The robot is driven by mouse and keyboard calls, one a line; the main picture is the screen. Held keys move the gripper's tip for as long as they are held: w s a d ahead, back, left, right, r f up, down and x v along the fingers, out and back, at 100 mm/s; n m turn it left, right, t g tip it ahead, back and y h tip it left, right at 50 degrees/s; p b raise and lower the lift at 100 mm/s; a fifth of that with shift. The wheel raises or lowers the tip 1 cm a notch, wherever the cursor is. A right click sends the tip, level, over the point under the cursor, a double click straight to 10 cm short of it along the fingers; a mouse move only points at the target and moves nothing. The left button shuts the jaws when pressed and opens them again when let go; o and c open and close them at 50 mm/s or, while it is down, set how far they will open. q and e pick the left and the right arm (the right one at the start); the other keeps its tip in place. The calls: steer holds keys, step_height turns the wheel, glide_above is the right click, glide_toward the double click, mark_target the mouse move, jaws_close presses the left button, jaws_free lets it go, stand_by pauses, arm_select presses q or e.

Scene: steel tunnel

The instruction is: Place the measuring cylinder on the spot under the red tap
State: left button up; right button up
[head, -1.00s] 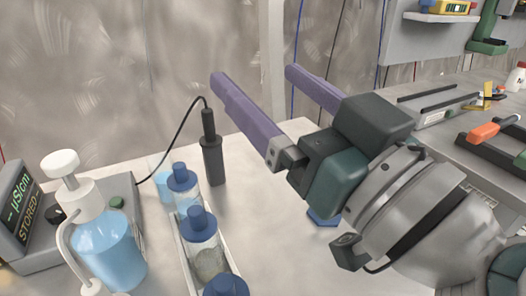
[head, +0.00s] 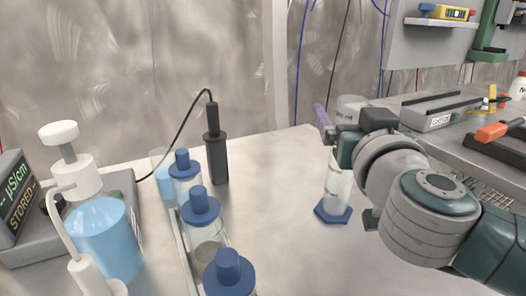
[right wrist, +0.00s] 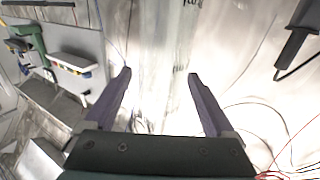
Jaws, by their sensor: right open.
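The measuring cylinder (head: 338,186) is clear, with a blue six-sided foot, and stands upright on the pale bench. Its marked upper part shows behind and above my right gripper (head: 338,122) in the head view. My right gripper is open, with its purple fingers at the cylinder's upper part. In the right wrist view the clear cylinder (right wrist: 168,55) shows between and beyond the two spread fingers of the gripper (right wrist: 159,73). I cannot tell whether either finger touches it. My left gripper is not in view. No red tap or spot under it shows.
A rack (head: 182,254) of blue-capped bottles stands left of the cylinder. The bench between rack and cylinder is clear. A grey bench with tools (head: 455,140) lies right.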

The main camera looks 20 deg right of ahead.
steer(key=shift+x, duration=0.8)
jaws_close()
stand_by(0.4)
